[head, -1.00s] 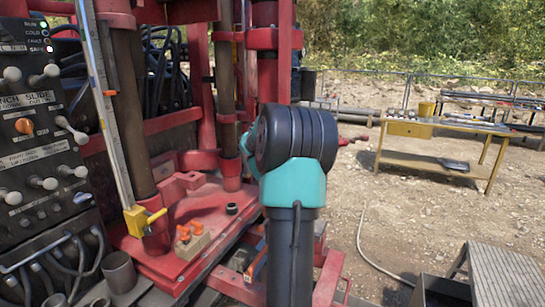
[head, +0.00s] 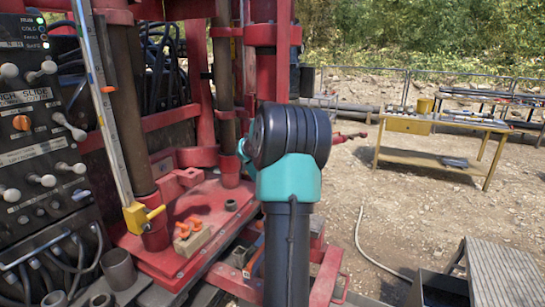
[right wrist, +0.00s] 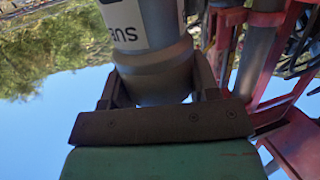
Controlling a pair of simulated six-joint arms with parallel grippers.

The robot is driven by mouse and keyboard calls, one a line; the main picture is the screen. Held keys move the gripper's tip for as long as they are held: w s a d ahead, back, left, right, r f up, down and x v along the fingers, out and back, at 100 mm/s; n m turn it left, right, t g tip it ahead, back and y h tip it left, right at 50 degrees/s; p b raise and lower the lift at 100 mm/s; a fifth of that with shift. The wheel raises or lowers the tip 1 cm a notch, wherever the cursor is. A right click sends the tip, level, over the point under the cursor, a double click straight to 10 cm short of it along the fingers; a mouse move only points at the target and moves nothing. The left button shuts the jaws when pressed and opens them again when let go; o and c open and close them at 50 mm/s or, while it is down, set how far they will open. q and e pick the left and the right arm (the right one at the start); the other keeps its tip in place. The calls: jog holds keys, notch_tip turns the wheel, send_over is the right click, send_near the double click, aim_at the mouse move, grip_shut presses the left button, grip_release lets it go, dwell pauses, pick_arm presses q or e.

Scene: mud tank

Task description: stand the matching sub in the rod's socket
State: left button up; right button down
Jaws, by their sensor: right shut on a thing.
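In the right wrist view my right gripper (right wrist: 157,84) is shut on a grey cylindrical sub (right wrist: 155,50). The sub has a white label band with partly cut-off dark letters, and its far end runs out of the frame. In the head view my teal and black right arm stands in the middle and hides the right gripper and the sub. The rod's socket cannot be picked out for sure. A small dark ring (head: 230,205) sits on the red deck (head: 205,211). My left gripper is in neither view.
A control panel (head: 38,120) with levers stands at the left. Grey open cylinders (head: 118,268) stand below it. Red rig posts and brown vertical pipes (head: 128,115) rise behind the deck. A yellow workbench (head: 405,127) stands at the right back, with open gravel before it.

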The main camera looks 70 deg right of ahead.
jog(key=shift+f, duration=3.15)
jog(key=shift+c, duration=1.4)
grip_release()
jog(key=shift+f, duration=0.2)
jog(key=v, duration=1.7)
jog(key=shift+a, duration=0.2)
jog(key=shift+r, duration=0.1)
